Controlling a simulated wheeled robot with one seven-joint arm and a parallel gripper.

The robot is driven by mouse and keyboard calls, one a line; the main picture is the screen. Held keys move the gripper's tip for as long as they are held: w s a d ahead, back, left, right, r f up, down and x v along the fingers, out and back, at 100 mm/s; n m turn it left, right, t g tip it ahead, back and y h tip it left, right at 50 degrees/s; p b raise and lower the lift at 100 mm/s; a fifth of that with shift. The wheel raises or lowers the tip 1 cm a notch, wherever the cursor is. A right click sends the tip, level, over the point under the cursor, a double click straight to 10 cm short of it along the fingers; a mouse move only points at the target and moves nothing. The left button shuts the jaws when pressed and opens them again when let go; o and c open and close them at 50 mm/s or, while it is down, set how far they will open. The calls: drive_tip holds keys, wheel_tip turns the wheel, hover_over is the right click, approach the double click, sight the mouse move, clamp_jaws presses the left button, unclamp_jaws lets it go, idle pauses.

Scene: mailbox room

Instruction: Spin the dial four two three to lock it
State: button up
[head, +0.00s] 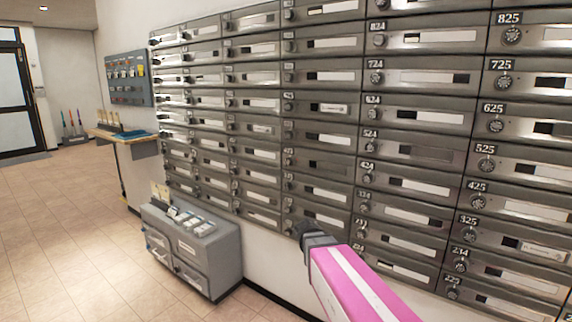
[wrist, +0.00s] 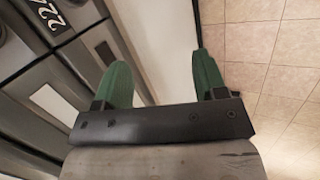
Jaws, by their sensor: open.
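The metal mailboxes fill the wall in the head view, each with a small round dial at its left end. The label 424 (head: 367,166) is legible over its dial (head: 366,179). In the column left of it the labels are too small to read, so I cannot tell for sure which dial is 423. My gripper (head: 302,231) is low in front of the mailboxes, below that column's middle. In the wrist view my gripper (wrist: 162,62) is open and empty, its two green fingers apart. A partly cut-off label starting with 22 (wrist: 48,13) shows at its upper left.
A grey cabinet (head: 192,247) with items on top stands on the floor left of my gripper. A wooden shelf (head: 138,149) with a blue tray sticks out further back. The tiled floor (head: 70,225) is open at the left.

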drive_tip(key=w+a+r+n+t+h, duration=0.45)
drive_tip(key=w+a+r+n, duration=0.3)
drive_tip(key=w+r, duration=0.45)
drive_tip(key=n+t+h, duration=0.2)
drive_tip(key=n+t, duration=0.5)
drive_tip(key=n, duration=0.2)
approach(287, 162)
drive_tip(key=shift+g+y, duration=0.25)
drive_tip(key=x, duration=0.9)
drive_tip(key=shift+r, duration=0.4)
drive_tip(key=shift+s, duration=0.1)
drive_tip(key=c, duration=0.9)
